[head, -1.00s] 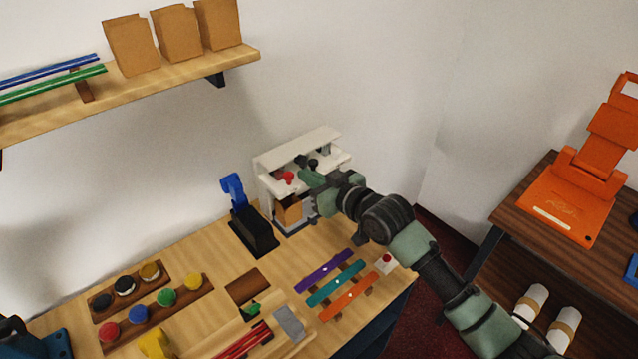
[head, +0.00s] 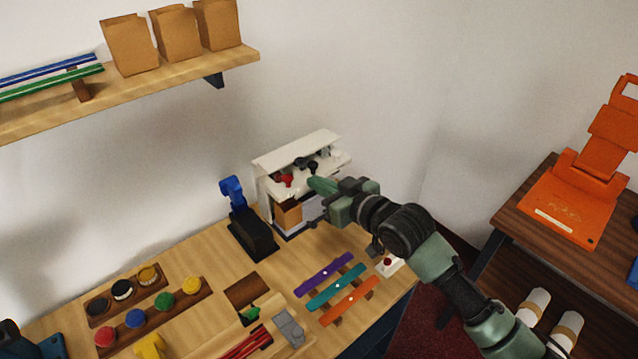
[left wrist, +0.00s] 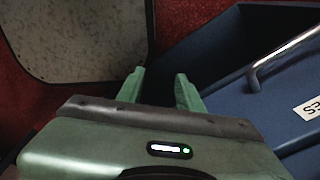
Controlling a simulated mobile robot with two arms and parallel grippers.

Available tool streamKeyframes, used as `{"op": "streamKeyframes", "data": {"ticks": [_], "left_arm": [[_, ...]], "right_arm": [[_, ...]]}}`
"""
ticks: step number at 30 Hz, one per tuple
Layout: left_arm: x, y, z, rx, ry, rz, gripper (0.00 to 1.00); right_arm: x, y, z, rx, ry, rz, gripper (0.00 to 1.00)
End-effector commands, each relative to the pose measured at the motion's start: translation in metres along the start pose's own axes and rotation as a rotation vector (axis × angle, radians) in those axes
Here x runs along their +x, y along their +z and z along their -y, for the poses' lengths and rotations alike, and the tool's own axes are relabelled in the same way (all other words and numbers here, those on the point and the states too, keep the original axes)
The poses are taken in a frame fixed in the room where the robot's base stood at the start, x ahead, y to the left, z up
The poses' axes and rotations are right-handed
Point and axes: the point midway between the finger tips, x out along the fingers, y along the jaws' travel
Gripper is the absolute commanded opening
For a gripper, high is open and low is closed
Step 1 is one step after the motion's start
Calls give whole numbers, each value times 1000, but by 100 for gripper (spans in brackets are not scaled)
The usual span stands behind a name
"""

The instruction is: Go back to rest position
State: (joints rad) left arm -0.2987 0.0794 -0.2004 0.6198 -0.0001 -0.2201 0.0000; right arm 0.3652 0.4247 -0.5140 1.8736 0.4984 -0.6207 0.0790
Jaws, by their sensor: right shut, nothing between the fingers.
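My right gripper (head: 318,187) is shut and empty. It is in the head view, in front of the right part of the white machine (head: 301,148) at the back of the counter, and hides part of it. I cannot tell whether it touches the machine. My right arm reaches up from the bottom right. My left gripper (left wrist: 158,90) shows only in the left wrist view. Its two green fingers are apart with nothing between them. It is low down, near a blue cabinet front with a metal handle (left wrist: 284,58) and dark red floor.
A brown bag (head: 287,214) stands in the machine. A blue-handled black press (head: 250,232) is left of it. Purple, teal and orange strips (head: 322,273) and a red button (head: 388,261) lie near the right edge. A dark wood table (head: 520,222) with an orange device stands at right.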

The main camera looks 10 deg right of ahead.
Motion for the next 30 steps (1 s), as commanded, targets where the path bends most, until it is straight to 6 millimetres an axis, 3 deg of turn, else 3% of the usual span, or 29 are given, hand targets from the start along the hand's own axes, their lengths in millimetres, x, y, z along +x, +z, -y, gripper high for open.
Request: {"op": "streamKeyframes", "data": {"ticks": [10,14,17,22,25,30], "left_arm": [[0,1,0,0,0,1,36],[0,1,0,0,0,1,36],[0,1,0,0,0,1,36],[0,1,0,0,0,1,36],[0,1,0,0,0,1,36],[0,2,0,0,0,2,36]], "right_arm": [[0,1,1,1,0,2,0],[-10,26,11,16,6,59,0],[-35,71,27,46,29,174,0],[-114,162,49,117,122,457,0],[-158,197,54,151,175,591,0],[-216,233,62,196,239,755,0]]}}
